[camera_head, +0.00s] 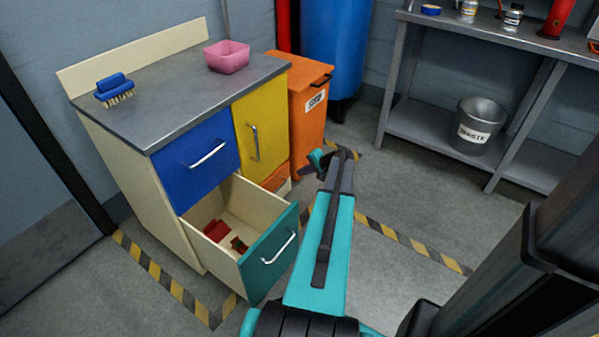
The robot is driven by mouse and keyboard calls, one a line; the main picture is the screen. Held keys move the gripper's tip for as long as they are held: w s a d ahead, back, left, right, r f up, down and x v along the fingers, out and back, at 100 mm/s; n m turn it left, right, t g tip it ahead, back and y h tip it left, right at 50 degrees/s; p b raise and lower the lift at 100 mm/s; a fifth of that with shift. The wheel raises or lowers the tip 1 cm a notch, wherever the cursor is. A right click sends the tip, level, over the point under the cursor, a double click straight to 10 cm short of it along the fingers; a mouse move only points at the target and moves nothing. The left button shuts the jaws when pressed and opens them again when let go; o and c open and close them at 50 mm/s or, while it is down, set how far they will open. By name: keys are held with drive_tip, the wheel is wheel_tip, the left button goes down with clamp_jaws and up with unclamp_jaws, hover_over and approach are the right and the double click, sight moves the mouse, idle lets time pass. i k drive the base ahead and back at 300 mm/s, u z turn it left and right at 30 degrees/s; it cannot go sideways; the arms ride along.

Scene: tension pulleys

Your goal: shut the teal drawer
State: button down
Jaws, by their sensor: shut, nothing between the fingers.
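The teal drawer (268,262) is the bottom drawer of the cabinet and is pulled well out. Its front has a silver bar handle (279,247). Red items (216,230) lie inside it. My arm reaches up from the bottom of the picture, to the right of the drawer front. My gripper (318,158) is at the arm's far end, above and to the right of the drawer, near the cabinet's right side. It is shut and holds nothing. It appears apart from the drawer, though its exact distance is hard to tell.
Above the drawer are a shut blue drawer (197,160) and a yellow door (259,127). A blue brush (114,88) and a pink bowl (228,56) stand on the worktop. An orange bin (308,115) is behind my gripper. A metal shelf (425,110) stands right. Striped floor tape (400,237) crosses open floor.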

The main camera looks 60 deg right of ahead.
sight(268, 223)
drive_tip(key=z, duration=0.05)
drive_tip(key=k, duration=1)
drive_tip(key=u, duration=0.05)
